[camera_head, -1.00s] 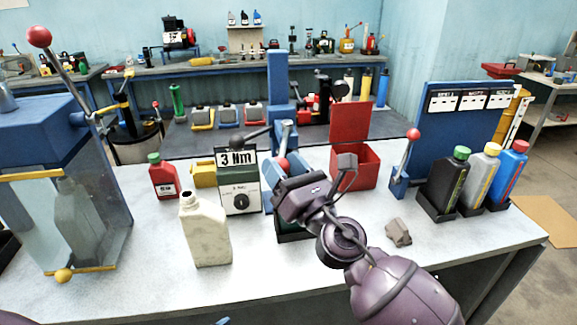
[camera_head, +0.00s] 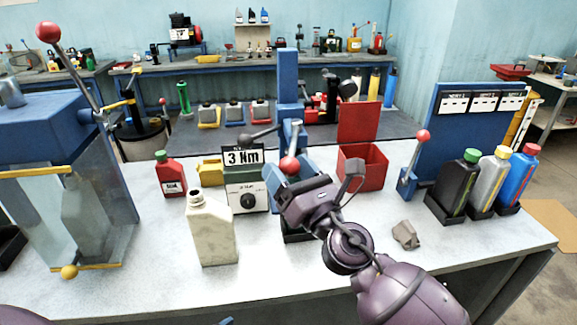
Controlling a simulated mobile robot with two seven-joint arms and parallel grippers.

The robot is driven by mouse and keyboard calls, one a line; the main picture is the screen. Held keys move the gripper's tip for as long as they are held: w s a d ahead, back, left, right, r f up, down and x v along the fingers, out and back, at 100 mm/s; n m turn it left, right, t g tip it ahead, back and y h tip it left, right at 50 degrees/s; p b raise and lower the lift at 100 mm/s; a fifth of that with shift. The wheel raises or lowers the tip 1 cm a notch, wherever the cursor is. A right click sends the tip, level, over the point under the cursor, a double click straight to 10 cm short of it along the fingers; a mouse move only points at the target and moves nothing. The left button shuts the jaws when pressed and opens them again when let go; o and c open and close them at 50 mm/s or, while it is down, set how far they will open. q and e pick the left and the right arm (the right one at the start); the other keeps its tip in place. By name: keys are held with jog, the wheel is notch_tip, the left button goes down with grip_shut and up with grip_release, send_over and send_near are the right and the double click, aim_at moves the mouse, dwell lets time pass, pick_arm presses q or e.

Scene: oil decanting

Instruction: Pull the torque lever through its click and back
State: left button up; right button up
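A lever with a black ball end (camera_head: 245,139) reaches left from the post above the sign. A red ball (camera_head: 289,165) sits at the front of the blue stand. My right gripper (camera_head: 290,187) is just below and in front of the red ball; its fingertips are hidden, and I cannot tell whether it touches anything. My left gripper is not in view.
A cream jug (camera_head: 211,232) stands left of my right gripper. A red open box (camera_head: 366,168), a red-ball lever (camera_head: 413,160) and a grey lump (camera_head: 406,235) are to the right. Several bottles stand at far right. A glass-fronted blue cabinet (camera_head: 45,140) fills the left.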

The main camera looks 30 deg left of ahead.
jog(key=b+v, duration=0.1)
jog(key=v, duration=0.9)
jog(key=shift+d, duration=0.1)
jog(key=shift+r, duration=0.1)
